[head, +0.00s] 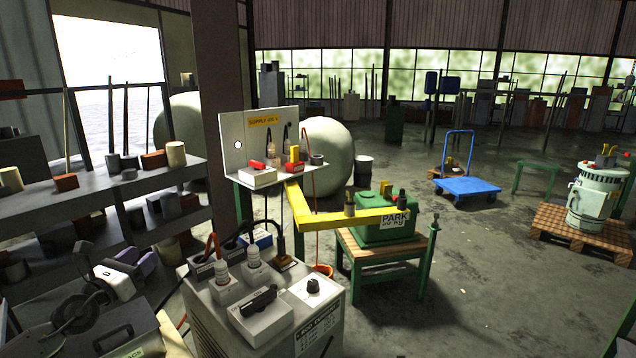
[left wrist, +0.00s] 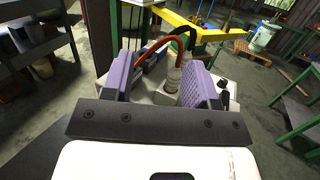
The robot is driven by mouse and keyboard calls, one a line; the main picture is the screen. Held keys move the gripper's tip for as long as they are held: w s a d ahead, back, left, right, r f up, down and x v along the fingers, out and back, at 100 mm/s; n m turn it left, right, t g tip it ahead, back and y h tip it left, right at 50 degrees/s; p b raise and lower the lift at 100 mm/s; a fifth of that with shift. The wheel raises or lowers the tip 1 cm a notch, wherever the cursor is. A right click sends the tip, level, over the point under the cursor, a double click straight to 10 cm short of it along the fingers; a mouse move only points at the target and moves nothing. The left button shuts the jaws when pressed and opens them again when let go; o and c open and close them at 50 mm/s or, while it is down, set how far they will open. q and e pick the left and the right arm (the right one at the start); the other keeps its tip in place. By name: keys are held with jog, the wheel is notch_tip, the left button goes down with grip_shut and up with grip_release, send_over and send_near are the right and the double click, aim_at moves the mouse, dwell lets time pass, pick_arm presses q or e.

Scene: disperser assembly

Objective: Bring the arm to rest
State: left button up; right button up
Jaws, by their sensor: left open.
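My left gripper (head: 138,257) is at the lower left of the head view, a white body with purple finger pads. In the left wrist view its two purple pads (left wrist: 163,80) stand wide apart, with nothing held between them. Beyond them shows a ribbed white plug (left wrist: 173,74) with a red cable (left wrist: 160,44). In the head view the gripper is left of the grey cabinet (head: 205,310) and apart from it. A green box (head: 378,233) marked PARK sits on a small wooden-topped bench (head: 380,254). My right gripper is not in view.
A dark shelf rack (head: 130,178) stands close on the left. A yellow beam (head: 340,218) runs from the supply stand (head: 229,142) across the green box. A blue cart (head: 467,186) and a pallet (head: 560,231) are farther right. Open floor (head: 490,280) lies between.

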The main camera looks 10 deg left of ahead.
pick_arm(q)
jog(key=s+d+r+n+t+y, duration=0.25)
jog(key=r+n+y, duration=0.2)
jog(key=n, duration=0.35)
jog(key=s+d+r+n+t+y, duration=0.1)
jog(key=d+r+n+y, duration=0.25)
jog(key=r+n, duration=0.4)
notch_tip(320, 180, down, 2)
jog(key=s+d+n+g+y+p, duration=0.25)
jog(key=n+y, duration=0.25)
jog(key=n, duration=0.7)
jog(key=s+d+f+n+g+h+p, duration=0.5)
jog(key=s+d+f+g+h, duration=0.3)
jog(key=s+d+f, duration=0.7)
jog(key=s+d+f+n+g+h+p, duration=0.1)
jog(key=s+d+f+g+p, duration=0.15)
jog(key=s+f, duration=0.45)
jog(key=s+d+f+n+g+h+p, duration=0.1)
jog(key=s+f+g+p, duration=0.2)
jog(key=s, duration=0.7)
jog(key=s+d+f+n+g+p, duration=0.1)
jog(key=s+f+g+p, duration=0.3)
jog(key=s, duration=0.5)
notch_tip(320, 180, up, 36)
jog(key=p, duration=3.6)
jog(key=shift+w+d+r+t, duration=0.15)
jog(key=shift+r+t, duration=0.05)
jog(key=shift+t, duration=0.15)
